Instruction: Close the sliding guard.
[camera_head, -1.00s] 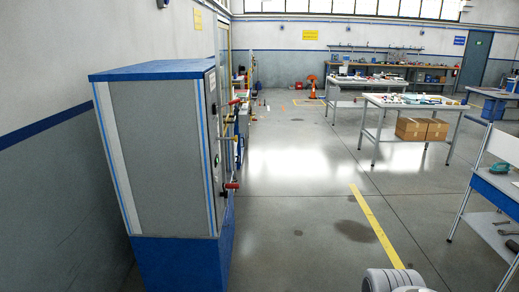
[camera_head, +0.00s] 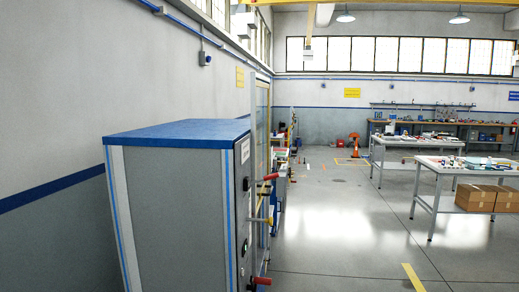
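A grey cabinet with a blue top (camera_head: 180,133) stands at the left, seen from its side. Its narrow front edge carries small controls and red-ended handles (camera_head: 268,177), seen nearly edge-on. A tall, clear panel with a yellowish frame (camera_head: 262,105) rises just behind the cabinet. It may be the sliding guard, but I cannot tell for sure, nor whether it is open or shut. Its lower part is partly hidden by the cabinet and handles. My gripper is not in view.
Open grey floor (camera_head: 335,235) lies right of the cabinet, with a yellow floor stripe (camera_head: 412,277). Work tables (camera_head: 440,166) with tools stand at the right, with cardboard boxes (camera_head: 476,197) on a lower shelf. An orange item (camera_head: 354,145) stands far back.

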